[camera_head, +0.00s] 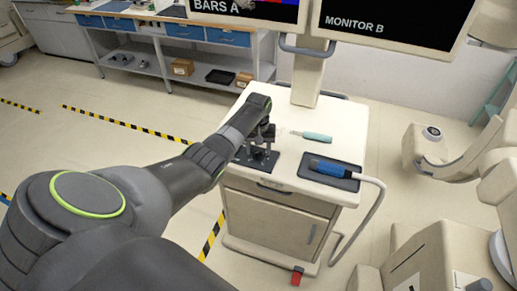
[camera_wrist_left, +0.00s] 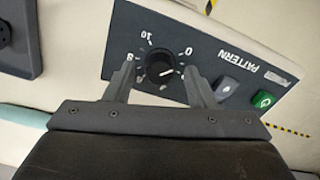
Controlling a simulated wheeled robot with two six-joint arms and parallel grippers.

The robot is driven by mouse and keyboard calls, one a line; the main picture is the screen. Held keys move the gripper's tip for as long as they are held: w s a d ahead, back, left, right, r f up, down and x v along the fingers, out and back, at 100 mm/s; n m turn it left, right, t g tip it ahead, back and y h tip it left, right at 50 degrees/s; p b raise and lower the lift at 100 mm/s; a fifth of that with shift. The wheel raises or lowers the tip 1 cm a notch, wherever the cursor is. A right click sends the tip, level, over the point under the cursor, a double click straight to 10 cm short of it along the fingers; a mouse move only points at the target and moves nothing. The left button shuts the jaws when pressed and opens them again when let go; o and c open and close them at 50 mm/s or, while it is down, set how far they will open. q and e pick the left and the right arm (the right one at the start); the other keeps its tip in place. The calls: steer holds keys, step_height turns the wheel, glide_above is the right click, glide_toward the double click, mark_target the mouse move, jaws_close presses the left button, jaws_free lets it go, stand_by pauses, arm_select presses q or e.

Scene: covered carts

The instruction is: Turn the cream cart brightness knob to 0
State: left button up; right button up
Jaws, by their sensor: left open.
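The cream cart (camera_head: 335,115) stands in the middle of the head view. On its top is a dark control panel (camera_head: 242,160), mostly covered by my left gripper (camera_head: 260,150). In the left wrist view the panel (camera_wrist_left: 225,62), marked PATTERN, appears upside down. Its round black knob (camera_wrist_left: 160,62) has a white pointer line aimed right and slightly up in that picture, below the 0 mark. The marks 0, 10 and 8 are readable; others are partly hidden. The left gripper's open fingers (camera_wrist_left: 160,72) stand on either side of the knob. Contact is unclear. My right gripper is out of view.
Two monitors (camera_head: 395,22) rise behind on a post.

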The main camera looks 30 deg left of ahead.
arm_select(q)
step_height(320, 180, up, 12)
steer(key=f+b, duration=0.1)
steer(key=b, duration=0.2)
step_height(320, 180, up, 5)
steer(key=p, duration=0.1)
glide_above(258, 151)
steer(key=shift+s+d+r+p, duration=0.15)
steer(key=shift+r+p, duration=0.55)
steer(key=shift+p, duration=0.35)
